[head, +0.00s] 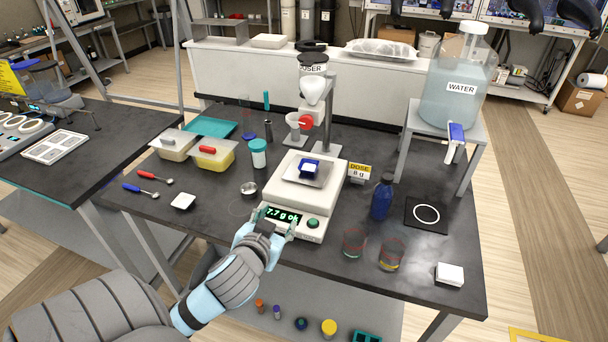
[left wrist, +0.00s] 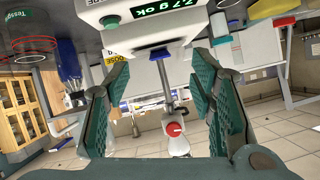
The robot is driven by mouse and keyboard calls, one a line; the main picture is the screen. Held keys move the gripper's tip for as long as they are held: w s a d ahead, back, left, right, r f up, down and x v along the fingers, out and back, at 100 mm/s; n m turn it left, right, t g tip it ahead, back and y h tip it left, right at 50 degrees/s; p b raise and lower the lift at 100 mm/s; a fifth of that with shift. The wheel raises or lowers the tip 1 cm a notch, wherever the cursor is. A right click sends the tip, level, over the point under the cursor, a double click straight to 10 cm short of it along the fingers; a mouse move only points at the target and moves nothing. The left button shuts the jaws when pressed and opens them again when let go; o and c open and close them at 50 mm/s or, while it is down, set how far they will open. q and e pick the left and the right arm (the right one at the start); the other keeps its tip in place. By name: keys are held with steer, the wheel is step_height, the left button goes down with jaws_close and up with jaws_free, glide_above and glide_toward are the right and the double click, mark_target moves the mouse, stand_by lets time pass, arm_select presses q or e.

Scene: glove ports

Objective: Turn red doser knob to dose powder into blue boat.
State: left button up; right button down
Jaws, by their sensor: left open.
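The red doser knob (head: 306,123) sits on the front of the doser (head: 313,90), above the balance (head: 331,196). It also shows in the left wrist view (left wrist: 173,129), beyond my fingers. The blue boat (head: 304,174) rests on the balance pan with white powder in it. The balance display (head: 282,214) reads 7.7 g ok, and the sign (head: 359,170) says dose 8 g. My left gripper (head: 275,222) is open and empty at the front of the balance, below and in front of the knob. Its two fingers stand apart in the left wrist view (left wrist: 160,100). My right gripper is not seen.
A blue bottle (head: 382,198) and two clear beakers (head: 354,243) stand right of the balance. A small metal cup (head: 249,189) and a teal-lidded jar (head: 258,154) stand left. A raised stand (head: 453,122) holds the water jug (head: 458,75).

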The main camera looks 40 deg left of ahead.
arm_select(q)
steer(key=w+a+r+t, duration=0.1)
steer(key=w+r+t, duration=0.2)
steer(key=r, duration=0.4)
steer(key=w+a+r+t, duration=0.1)
steer(key=w+r+t, duration=0.15)
steer(key=r, duration=0.35)
steer(key=b, duration=1.3)
glide_toward(306, 123)
steer(key=f, duration=0.1)
steer(key=shift+n+y, duration=0.4)
steer(key=x, duration=0.2)
steer(key=p+x, duration=0.1)
steer(key=x, duration=0.2)
steer(key=r+p+x, duration=0.1)
steer(key=x, duration=0.2)
steer(key=shift+w+d, duration=0.1)
steer(key=shift+w, duration=0.5)
steer(key=c, duration=1.1)
steer(key=m+p, duration=0.1)
steer(key=p, duration=0.2)
steer(key=shift+r+m, duration=0.25)
steer(key=shift+m, duration=0.15)
steer(key=shift+f, duration=0.3)
steer(key=o, duration=1.1)
